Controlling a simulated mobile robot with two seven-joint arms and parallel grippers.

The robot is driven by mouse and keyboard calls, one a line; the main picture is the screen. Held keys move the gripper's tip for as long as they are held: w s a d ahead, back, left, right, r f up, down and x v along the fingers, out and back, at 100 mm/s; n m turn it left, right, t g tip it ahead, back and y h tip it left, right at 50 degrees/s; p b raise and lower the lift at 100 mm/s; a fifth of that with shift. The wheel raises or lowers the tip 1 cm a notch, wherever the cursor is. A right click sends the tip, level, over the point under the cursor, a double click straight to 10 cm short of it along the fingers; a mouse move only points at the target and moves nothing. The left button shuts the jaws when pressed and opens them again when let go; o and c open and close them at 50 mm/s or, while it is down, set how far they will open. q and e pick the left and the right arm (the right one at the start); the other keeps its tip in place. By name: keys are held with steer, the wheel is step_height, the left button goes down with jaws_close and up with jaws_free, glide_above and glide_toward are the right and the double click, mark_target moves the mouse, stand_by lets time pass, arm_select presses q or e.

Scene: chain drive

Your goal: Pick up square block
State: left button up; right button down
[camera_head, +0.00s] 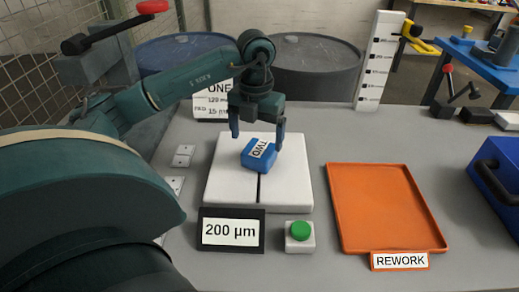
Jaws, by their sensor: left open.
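My left gripper (258,134) points down over the block. Its two fingers are spread apart, one to each side of the block's upper part. I cannot tell whether the fingers touch the block. My right gripper is not in view.
An orange tray (385,205) labelled "REWORK" lies to the right. A "200 µm" sign (231,230) and a green button (299,231) stand in front of the plate. A blue box (500,172) is at the right edge. Dark and blue drums stand behind.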

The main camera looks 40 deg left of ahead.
mark_target(260, 148)
arm_select(q)
steer(key=f, duration=0.5)
steer(key=shift+w+d, duration=0.2)
steer(key=shift+d, duration=0.05)
steer(key=shift+c, duration=0.6)
steer(key=shift+r, duration=0.1)
steer(key=c, duration=1.2)
steer(key=shift+r, duration=0.1)
steer(key=shift+c, duration=0.6)
